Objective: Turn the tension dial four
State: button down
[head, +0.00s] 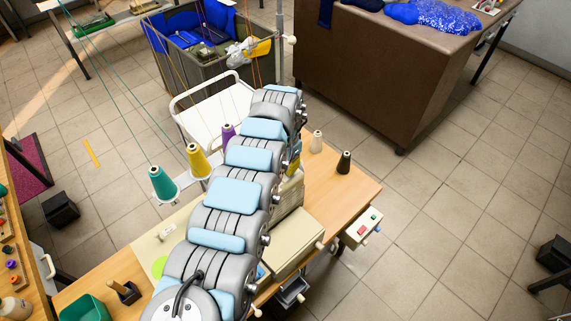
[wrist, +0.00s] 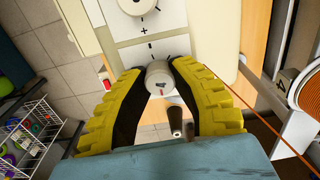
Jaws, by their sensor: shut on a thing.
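In the wrist view, a small round white dial (wrist: 160,79) with a short red mark sits on a pale panel (wrist: 138,52). My gripper (wrist: 159,72) has yellow ribbed fingers with black inner pads, closed around the dial from both sides. A second round white dial (wrist: 137,4) is partly cut off at the top edge. In the head view, my arm covers much of the cream machine (head: 292,240), and neither the gripper nor the held dial can be made out.
Teal (head: 162,186), yellow (head: 198,162) and purple (head: 227,136) thread cones stand left of my arm. Orange thread (wrist: 268,108) crosses the wrist view's right.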

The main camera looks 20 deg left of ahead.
jog(key=n+p, duration=0.3)
jog(key=n, duration=0.1)
jog(key=shift+d+r, duration=0.1)
jog(key=n, duration=0.4)
jog(key=shift+f+p, duration=0.2)
jog(key=shift+p, duration=0.2)
jog(key=n+b, duration=0.2)
jog(key=n, duration=0.3)
jog(key=n+b, duration=0.1)
jog(key=n, duration=0.4)
jog(key=c, duration=0.8)
grip_release()
jog(key=shift+a+r, duration=0.1)
jog(key=shift+a, duration=0.1)
